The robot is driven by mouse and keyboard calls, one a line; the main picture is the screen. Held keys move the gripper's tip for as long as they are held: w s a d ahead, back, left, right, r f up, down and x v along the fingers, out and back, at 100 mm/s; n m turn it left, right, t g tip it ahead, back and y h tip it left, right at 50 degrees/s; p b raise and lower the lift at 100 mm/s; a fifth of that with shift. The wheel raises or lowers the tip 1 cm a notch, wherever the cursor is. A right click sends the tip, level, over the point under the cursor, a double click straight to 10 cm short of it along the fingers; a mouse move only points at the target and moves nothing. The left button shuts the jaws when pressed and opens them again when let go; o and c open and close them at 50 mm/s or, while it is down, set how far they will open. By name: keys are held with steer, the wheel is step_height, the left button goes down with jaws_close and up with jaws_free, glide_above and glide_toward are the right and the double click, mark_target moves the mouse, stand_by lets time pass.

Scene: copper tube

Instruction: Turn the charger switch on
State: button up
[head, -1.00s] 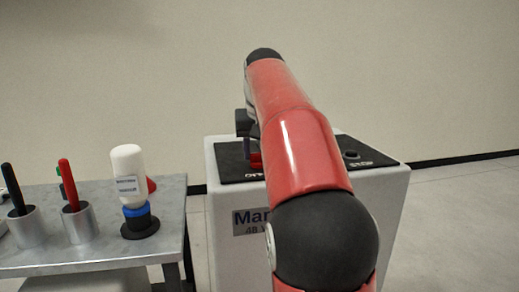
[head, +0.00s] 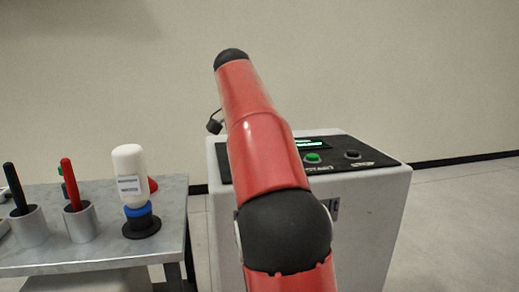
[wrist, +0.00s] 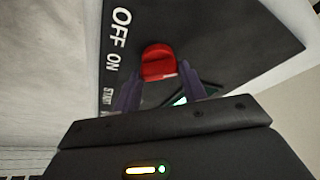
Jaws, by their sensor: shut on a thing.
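The charger is a white cabinet (head: 372,215) with a black top panel (head: 375,163). The red switch (wrist: 158,60) shows in the wrist view beside the white OFF and ON labels (wrist: 118,40), with the ON label level with it. My gripper (wrist: 159,72) is shut on the red switch, one dark finger on each side. In the head view my red arm hides the switch and the fingers. A small display (head: 312,143) on the panel is lit green; part of a lit screen also shows in the wrist view (wrist: 182,99).
A green START button (head: 312,158) and a dark STOP button (head: 352,155) are on the panel. A grey metal table (head: 100,258) at left holds a white bottle (head: 130,165) and a red marker (head: 70,183) and black marker (head: 14,188) in metal cups. A wall stands behind.

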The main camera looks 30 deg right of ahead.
steer(key=shift+d+m+g, duration=0.15)
steer(key=shift+m+g, duration=0.25)
steer(key=shift+m, duration=0.5)
steer(key=o, duration=1)
steer(key=shift+s+d, duration=0.2)
steer(key=shift+a, duration=0.1)
